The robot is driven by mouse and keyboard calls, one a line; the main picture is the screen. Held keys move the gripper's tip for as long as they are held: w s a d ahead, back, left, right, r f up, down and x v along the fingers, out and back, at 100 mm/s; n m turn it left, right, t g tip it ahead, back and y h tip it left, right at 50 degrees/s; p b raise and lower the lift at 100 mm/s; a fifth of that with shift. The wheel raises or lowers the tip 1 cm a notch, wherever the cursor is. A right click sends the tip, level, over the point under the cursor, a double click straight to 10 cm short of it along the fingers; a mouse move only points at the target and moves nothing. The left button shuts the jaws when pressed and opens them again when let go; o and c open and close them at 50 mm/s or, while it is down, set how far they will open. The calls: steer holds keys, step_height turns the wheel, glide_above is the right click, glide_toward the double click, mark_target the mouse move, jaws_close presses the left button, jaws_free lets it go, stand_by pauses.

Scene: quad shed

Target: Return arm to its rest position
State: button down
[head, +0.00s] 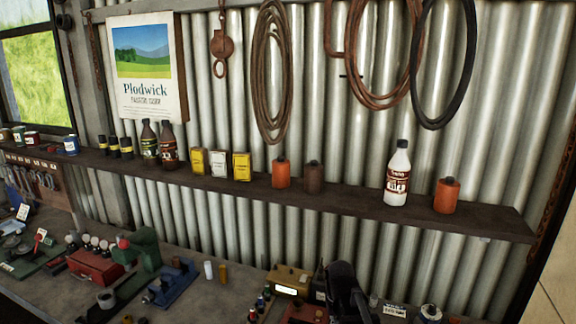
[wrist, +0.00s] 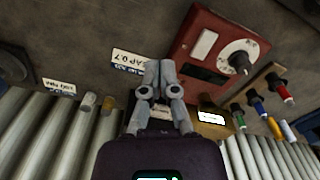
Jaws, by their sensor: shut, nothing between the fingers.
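My gripper (wrist: 160,68) is in the middle of the wrist view, its two grey fingers together with nothing held between them. It is over the workbench (wrist: 75,30), beside a red box with a white dial (wrist: 203,42). In the head view, a dark part of my arm (head: 343,285) shows at the bottom, in front of the bench. The fingers cannot be made out there.
A long shelf (head: 335,197) holds tins and bottles, among them a white-and-brown bottle (head: 398,172) and an orange container (head: 447,195). A yellow box with a lit display (head: 289,282) and a green machine (head: 140,260) stand on the bench.

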steer(key=s+d+f+b, duration=0.1)
steer(key=s+d, duration=0.2)
steer(key=s, duration=0.5)
steer(key=shift+s+d+f+m, duration=0.25)
steer(key=shift+s+f+m, duration=0.05)
steer(key=shift+m, duration=0.1)
